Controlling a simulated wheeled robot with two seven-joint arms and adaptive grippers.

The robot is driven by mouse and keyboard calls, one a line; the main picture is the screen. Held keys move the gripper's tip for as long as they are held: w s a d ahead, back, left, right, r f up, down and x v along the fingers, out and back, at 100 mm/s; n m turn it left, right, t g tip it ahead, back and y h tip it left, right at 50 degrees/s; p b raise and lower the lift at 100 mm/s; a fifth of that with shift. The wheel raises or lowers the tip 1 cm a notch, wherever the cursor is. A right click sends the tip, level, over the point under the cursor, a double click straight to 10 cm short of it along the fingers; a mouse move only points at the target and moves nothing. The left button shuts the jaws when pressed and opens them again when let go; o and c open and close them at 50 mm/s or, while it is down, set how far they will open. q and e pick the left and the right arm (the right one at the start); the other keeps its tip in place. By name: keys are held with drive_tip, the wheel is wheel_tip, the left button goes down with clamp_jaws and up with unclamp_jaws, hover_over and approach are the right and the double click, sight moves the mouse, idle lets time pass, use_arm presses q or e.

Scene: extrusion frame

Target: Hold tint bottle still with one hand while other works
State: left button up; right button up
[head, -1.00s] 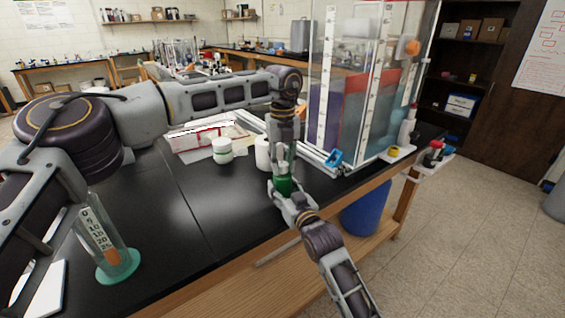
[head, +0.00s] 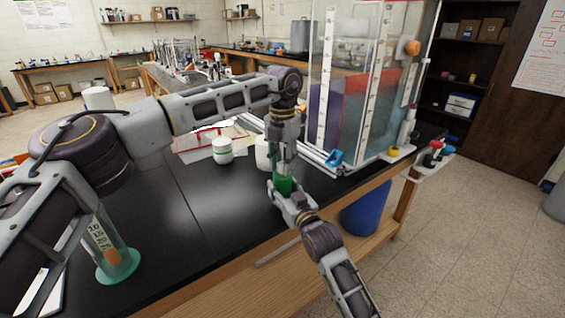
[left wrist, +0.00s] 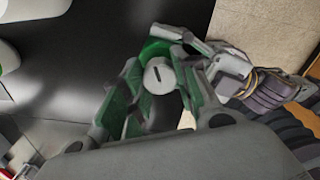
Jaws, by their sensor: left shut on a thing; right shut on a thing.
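The cap is hidden by the fingers in the head view.
A white jar (head: 222,152) stands to the left on the bench, and a white container (head: 263,153) just behind the bottle. A large clear tank (head: 350,110) rises at the back right. A graduated cylinder (head: 112,250) stands front left. A blue bin (head: 368,215) is below.

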use_arm(q)
drive_tip(key=m, duration=1)
drive_tip(key=shift+m, duration=0.3)
drive_tip(key=m, duration=0.3)
drive_tip(key=shift+m, duration=0.4)
drive_tip(key=m, duration=0.4)
drive_tip(key=shift+m, duration=2.1)
drive_tip(key=o, duration=1)
drive_tip(key=shift+o, duration=0.2)
